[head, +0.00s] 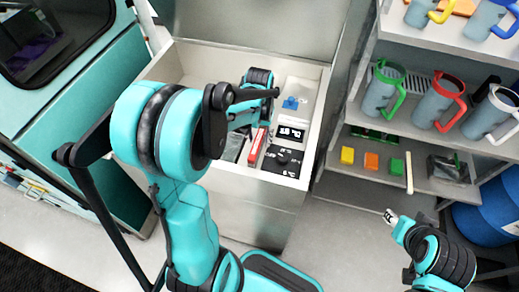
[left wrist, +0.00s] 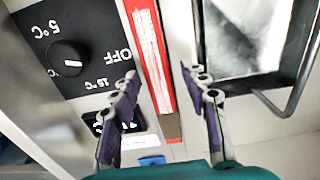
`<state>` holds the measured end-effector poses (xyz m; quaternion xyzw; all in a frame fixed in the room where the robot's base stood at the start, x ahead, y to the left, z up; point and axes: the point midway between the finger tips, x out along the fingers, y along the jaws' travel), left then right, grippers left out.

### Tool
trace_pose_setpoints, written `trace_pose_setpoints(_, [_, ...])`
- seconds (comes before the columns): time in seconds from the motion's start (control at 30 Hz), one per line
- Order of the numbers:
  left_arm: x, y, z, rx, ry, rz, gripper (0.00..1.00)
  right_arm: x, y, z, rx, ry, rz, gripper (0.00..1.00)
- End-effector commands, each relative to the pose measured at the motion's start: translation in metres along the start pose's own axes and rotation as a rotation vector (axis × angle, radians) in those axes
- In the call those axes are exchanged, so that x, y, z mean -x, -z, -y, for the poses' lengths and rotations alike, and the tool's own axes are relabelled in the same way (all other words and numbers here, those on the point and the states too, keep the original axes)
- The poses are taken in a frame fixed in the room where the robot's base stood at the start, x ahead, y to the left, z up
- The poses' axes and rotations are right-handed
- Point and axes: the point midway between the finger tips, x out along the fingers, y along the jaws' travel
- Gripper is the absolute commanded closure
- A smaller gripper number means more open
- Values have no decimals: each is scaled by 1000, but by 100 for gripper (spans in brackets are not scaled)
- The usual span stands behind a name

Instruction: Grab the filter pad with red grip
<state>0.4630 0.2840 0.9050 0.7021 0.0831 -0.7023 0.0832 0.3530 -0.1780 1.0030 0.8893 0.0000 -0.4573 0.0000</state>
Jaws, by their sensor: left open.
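The filter pad's red grip (head: 257,145) is a narrow upright strip in the open metal unit, in the middle of the head view. In the left wrist view the red grip (left wrist: 150,50) frames a pale ribbed strip and stands in a slot. My left gripper (left wrist: 160,75) is open, with purple-lined fingers on either side of the red strip's lower end, the strip nearer the left finger. I cannot tell how high the fingers are above it. In the head view my left arm hides much of that gripper. My right arm is at the lower right; its gripper's jaws are unclear.
A black dial panel (left wrist: 67,55) lies left of the grip, and a dark wire-handled glassy tray (left wrist: 245,45) lies right. The unit's metal walls (head: 312,120) enclose the area. Shelves with jugs (head: 437,103) and coloured blocks (head: 371,160) stand to the right.

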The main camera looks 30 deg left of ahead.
Motion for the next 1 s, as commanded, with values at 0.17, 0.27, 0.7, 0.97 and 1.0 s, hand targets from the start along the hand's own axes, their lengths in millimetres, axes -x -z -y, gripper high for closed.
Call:
trace_pose_setpoints(0.17, [-10, 0, 0, 0, 0, 0, 55, -4, -3, 0, 0, 0, 0, 60])
trace_pose_setpoints(0.27, [-9, 0, 0, 0, 0, 0, 55, -3, -2, 0, 0, 0, 0, 60])
trace_pose_setpoints(0.7, [-9, 0, 0, 0, 0, -1, 100, -3, -2, 0, 0, 0, 0, 60])
trace_pose_setpoints(0.97, [14, 0, 0, 0, 0, -1, 100, 6, 4, 0, 0, 0, 0, 60])
trace_pose_setpoints(1.0, [22, 0, 0, 0, 0, -1, 100, 9, 7, 0, 0, 0, 0, 60])
